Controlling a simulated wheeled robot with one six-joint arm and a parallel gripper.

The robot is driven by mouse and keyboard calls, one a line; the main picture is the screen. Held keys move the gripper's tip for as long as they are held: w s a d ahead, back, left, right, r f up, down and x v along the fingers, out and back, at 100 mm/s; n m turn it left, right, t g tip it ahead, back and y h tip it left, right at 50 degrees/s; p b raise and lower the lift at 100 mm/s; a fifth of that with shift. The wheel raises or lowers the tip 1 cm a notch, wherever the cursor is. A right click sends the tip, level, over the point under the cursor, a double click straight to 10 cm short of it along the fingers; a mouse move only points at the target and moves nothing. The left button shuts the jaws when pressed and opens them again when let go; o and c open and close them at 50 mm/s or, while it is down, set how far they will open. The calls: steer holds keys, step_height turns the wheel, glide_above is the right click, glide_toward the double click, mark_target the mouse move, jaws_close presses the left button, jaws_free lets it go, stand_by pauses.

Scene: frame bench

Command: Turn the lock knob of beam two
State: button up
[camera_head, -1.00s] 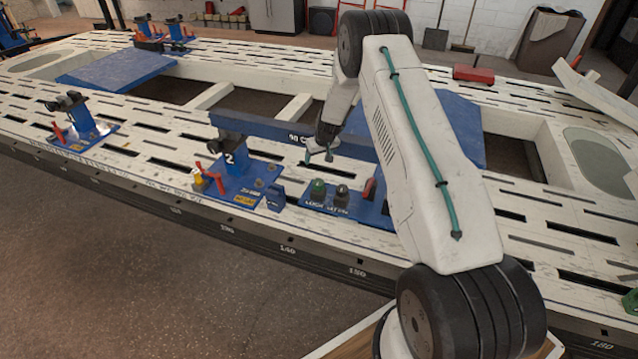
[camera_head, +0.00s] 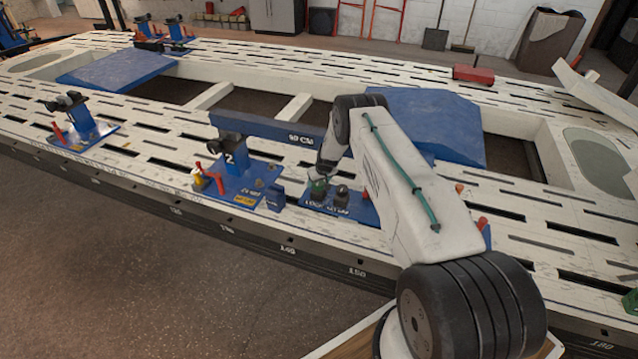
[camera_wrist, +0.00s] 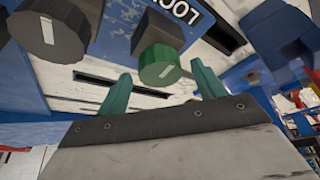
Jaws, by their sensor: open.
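A green lock knob (camera_head: 318,188) stands on a blue plate (camera_head: 312,202) marked LOCK, in front of a blue beam (camera_head: 270,128). A dark knob (camera_head: 342,195) stands to its right. In the wrist view the green knob (camera_wrist: 158,64) has a pale mark on its face, and the dark knob (camera_wrist: 48,34) is at upper left. My gripper (camera_head: 321,178) is at the green knob in the head view, partly hiding it. In the wrist view my open gripper (camera_wrist: 161,84) has a green finger on each side of the green knob, with gaps showing.
A blue post marked 2 (camera_head: 230,158) with a red handle (camera_head: 208,175) stands left of the plate. A blue ramp (camera_head: 425,125) lies behind my arm. The slotted white bench (camera_head: 130,165) has openings in its middle.

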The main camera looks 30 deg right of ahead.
steer(key=shift+w+f, duration=0.15)
steer(key=shift+f, duration=0.3)
steer(key=c, duration=1)
